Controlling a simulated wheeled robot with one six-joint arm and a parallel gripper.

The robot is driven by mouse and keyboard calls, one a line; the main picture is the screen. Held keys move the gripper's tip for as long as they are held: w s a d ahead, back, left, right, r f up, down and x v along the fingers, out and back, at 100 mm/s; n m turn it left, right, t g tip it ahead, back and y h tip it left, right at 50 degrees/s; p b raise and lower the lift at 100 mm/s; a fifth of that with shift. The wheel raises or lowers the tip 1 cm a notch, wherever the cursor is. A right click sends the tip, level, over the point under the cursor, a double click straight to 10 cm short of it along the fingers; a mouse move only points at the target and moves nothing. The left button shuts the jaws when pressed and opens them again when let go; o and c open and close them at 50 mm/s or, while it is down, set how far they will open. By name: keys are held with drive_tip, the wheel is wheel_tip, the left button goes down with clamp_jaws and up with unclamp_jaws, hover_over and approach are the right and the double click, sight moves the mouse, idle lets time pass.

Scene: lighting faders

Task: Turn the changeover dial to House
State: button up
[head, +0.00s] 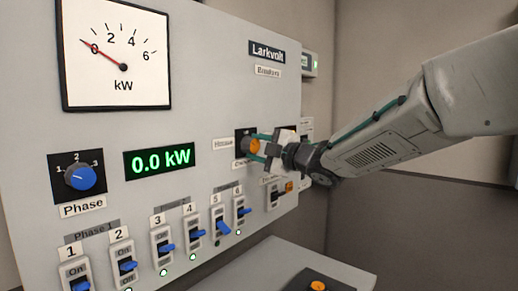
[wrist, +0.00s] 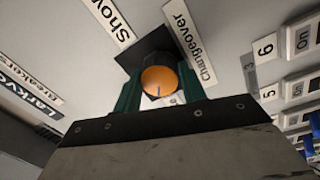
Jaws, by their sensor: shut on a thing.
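The changeover dial (head: 254,146) is an orange round knob on a dark square plate, on the right part of the grey panel. In the wrist view the dial (wrist: 158,78) shows a small dark line on the lower part of its face. My gripper (head: 262,147) is shut on the dial, with a green finger on each side of it in the wrist view (wrist: 159,92). The House label (head: 223,143) is left of the dial. The Changeover label (wrist: 189,42) and a partly cut-off Show label (wrist: 108,20) show in the wrist view. The dial's exact setting is unclear.
Several blue-levered breakers (head: 167,247) run along the lower panel. A blue Phase dial (head: 80,178), a 0.0 kW display (head: 159,160) and a kW meter (head: 115,55) are at left. A switch with an orange lever (head: 289,186) sits just below my gripper.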

drive_tip(key=shift+n, duration=0.6)
drive_tip(key=o, duration=1)
drive_tip(key=v, duration=0.7)
drive_tip(key=shift+s+d, duration=0.3)
